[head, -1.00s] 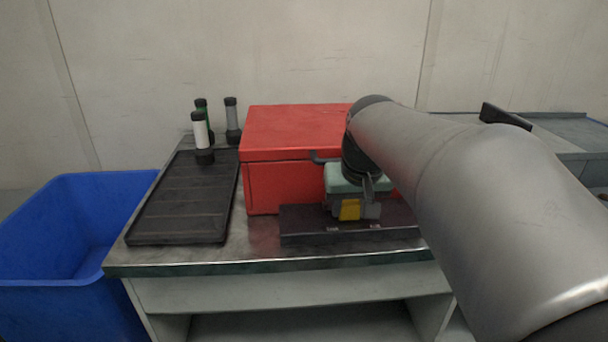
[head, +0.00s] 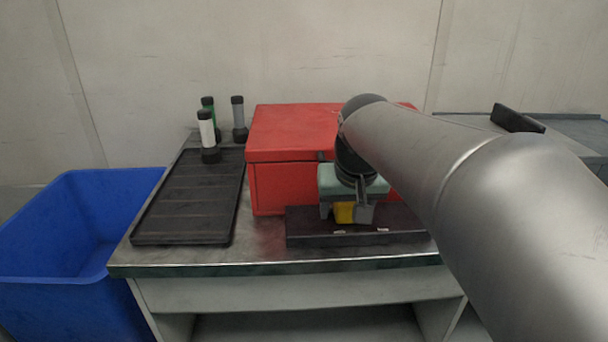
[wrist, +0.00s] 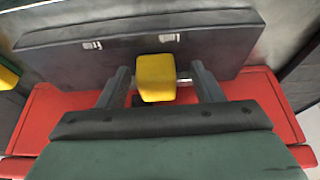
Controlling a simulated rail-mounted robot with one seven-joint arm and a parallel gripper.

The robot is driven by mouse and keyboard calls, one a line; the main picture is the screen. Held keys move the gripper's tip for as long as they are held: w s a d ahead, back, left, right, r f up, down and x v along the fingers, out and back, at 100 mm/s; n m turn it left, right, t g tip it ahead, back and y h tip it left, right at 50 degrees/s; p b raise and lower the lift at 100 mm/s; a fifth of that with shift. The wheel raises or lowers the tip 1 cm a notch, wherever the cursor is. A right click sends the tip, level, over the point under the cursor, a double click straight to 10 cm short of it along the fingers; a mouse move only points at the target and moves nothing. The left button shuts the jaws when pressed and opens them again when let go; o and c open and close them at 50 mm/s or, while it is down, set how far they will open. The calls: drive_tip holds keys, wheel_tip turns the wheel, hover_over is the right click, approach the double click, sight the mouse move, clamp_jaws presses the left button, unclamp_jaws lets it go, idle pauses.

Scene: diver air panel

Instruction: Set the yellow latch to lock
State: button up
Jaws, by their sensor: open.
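The yellow latch (head: 344,212) is a small block at the dark base (head: 300,228) in front of the red box (head: 290,130). It also shows in the wrist view (wrist: 156,78), standing between the two fingers. My gripper (wrist: 160,70) is open, with a finger on each side of the latch and a visible gap on both sides. In the head view my gripper (head: 346,211) partly covers the latch. Two small pale labels (wrist: 92,45) mark the base, too small to read. In the head view, the latch lies near the left label.
A black tray (head: 190,195) lies left of the box, with three capped cylinders (head: 207,130) at its far end. A blue bin (head: 70,230) stands left of the metal bench. My arm covers the right side. A yellow and green thing (wrist: 6,80) shows at the wrist view's left edge.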

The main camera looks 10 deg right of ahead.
drive_tip(key=p+v, duration=0.2)
drive_tip(key=v, duration=0.9)
drive_tip(key=shift+r, duration=0.25)
drive_tip(key=shift+s, duration=0.15)
drive_tip(key=s+a+f+g+p, duration=0.1)
drive_tip(key=s+f+g+p, duration=0.1)
drive_tip(key=s+f+p, duration=0.2)
drive_tip(key=s+a+f+n+g+p, duration=0.1)
drive_tip(key=s+f+g+p, duration=0.1)
drive_tip(key=s+f+p, duration=0.3)
drive_tip(key=s+p, duration=0.4)
drive_tip(key=p, duration=0.3)
drive_tip(key=shift+s+n+y+p, duration=0.3)
drive_tip(key=shift+a, duration=0.1)
